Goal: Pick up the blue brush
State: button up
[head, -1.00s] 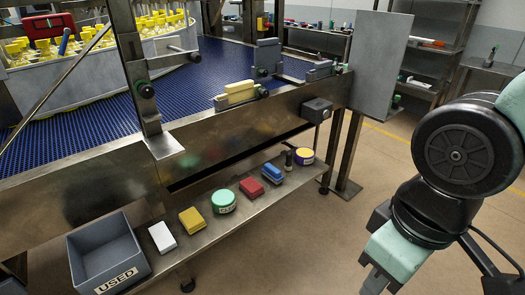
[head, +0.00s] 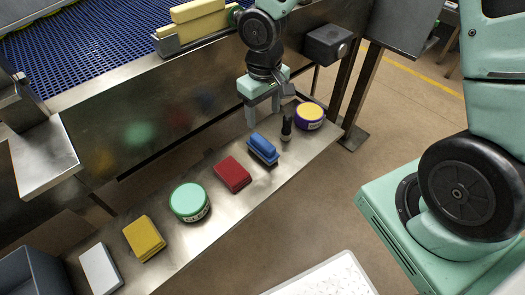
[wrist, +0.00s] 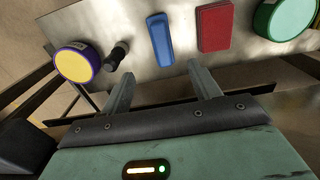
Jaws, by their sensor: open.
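The blue brush (head: 263,148) lies on the narrow metal shelf (head: 222,215), between a red block and a small black upright object. My gripper (head: 262,116) is open and empty above the shelf's back edge, behind the blue brush and apart from it. In the wrist view the blue brush (wrist: 160,40) lies beyond the fingertips, roughly between the two fingers of my gripper (wrist: 164,82). The brush's underside is hidden.
Beside the brush stand the red block (head: 232,174) and the black object (head: 286,127). A purple-and-yellow tub (head: 310,116), green tub (head: 189,201), yellow block (head: 144,239) and white block (head: 100,270) share the shelf. The conveyor's metal side (head: 150,130) rises behind.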

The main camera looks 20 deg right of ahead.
aim_at(263, 141)
notch_tip(263, 141, down, 8)
jog(key=shift+w+f+b, duration=0.1)
jog(key=shift+f+b, duration=0.05)
jog(key=shift+b, duration=0.65)
jog(key=shift+a+f+b, duration=0.2)
jog(key=shift+f+b, duration=0.35)
jog(key=shift+f, duration=2.1)
jog(key=c, duration=1.1)
